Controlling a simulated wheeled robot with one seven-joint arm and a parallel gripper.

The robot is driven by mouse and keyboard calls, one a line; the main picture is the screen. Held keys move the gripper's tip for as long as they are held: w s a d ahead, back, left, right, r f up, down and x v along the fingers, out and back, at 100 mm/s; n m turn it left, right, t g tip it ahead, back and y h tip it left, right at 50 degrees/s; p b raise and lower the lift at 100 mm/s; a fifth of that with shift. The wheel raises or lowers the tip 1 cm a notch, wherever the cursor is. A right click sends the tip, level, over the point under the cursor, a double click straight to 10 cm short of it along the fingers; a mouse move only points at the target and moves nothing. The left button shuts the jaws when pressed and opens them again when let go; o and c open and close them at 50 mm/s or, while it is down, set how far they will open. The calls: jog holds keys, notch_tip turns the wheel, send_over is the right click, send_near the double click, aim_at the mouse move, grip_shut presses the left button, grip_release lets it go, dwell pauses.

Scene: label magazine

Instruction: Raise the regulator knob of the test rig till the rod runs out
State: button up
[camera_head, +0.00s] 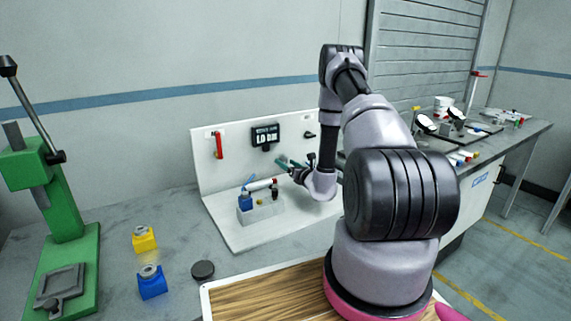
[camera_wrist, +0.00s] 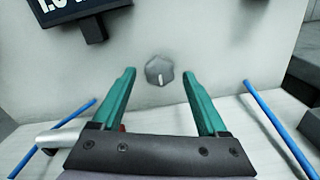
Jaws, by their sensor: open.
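The test rig is a white panel on a white base (camera_head: 232,226) on the bench, with a dark display (camera_head: 265,136) on it. In the wrist view a grey faceted knob (camera_wrist: 159,71) with a light pointer mark is on the white panel. My gripper (camera_wrist: 158,80) is open, its two green fingers on either side of the knob in the picture. I cannot tell how far the tips are from the panel. In the head view my gripper (camera_head: 285,162) is at the panel, right of and below the display, and the knob is hidden there. A silvery rod (camera_wrist: 60,133) shows at lower left in the wrist view.
A white block (camera_head: 262,212) with several small parts stands on the rig base. A red-handled item (camera_head: 218,145) hangs on the panel. Yellow (camera_head: 144,239) and blue (camera_head: 151,283) blocks and a green press (camera_head: 65,240) stand left. Blue rods (camera_wrist: 281,131) flank my fingers.

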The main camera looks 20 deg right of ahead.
jog(key=s, duration=0.3)
jog(key=s+d, duration=0.1)
jog(key=s, duration=0.2)
jog(key=shift+d, duration=0.1)
dwell(1.7)
jog(key=s+a+r+n+g+y, duration=0.2)
jog(key=a+r+n+g+y, duration=0.2)
jog(key=a+r+n+y, duration=0.5)
jog(key=s+a+r+n+g+y, duration=0.2)
jog(key=a+r+n+g, duration=0.15)
jog(key=a+r, duration=0.6)
jog(key=s+a+r+n+g, duration=0.5)
jog(key=s+r+n+g, duration=0.2)
jog(key=s+r+n, duration=0.4)
jog(key=s+d+r+n+t+h, duration=0.2)
jog(key=s+d+r+n+h, duration=0.2)
jog(key=s, duration=0.5)
jog(key=s+d+r+n+t+h, duration=0.2)
jog(key=s+d+r+n+h, duration=0.3)
jog(key=s+h, duration=0.3)
jog(key=shift+s+d+r, duration=0.2)
jog(key=shift+s+d, duration=0.2)
jog(key=shift+d, duration=0.15)
